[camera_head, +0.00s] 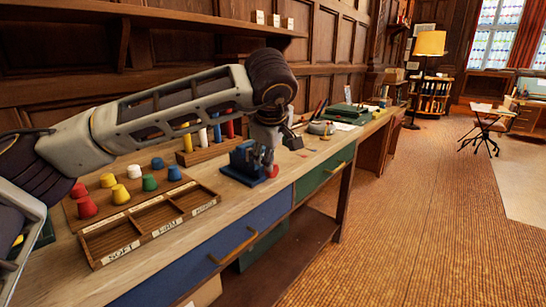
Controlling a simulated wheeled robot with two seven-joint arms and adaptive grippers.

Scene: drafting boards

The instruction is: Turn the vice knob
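A small blue vice (241,160) stands near the front edge of the wooden workbench. A red knob (273,171) shows at its right side, low down. My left arm reaches in from the left over the bench, and my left gripper (266,157) points down at the vice, just above the red knob. The gripper overlaps part of the vice, and I cannot tell whether it touches the knob. Its fingers are too small to show whether they are open or shut. My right gripper is not in view.
A wooden tray (154,233) with labelled compartments and several coloured knobs sits to the left. A rack (208,152) of coloured sticks stands behind the vice. A green box (347,112) lies farther along the bench. The floor (400,220) to the right is clear.

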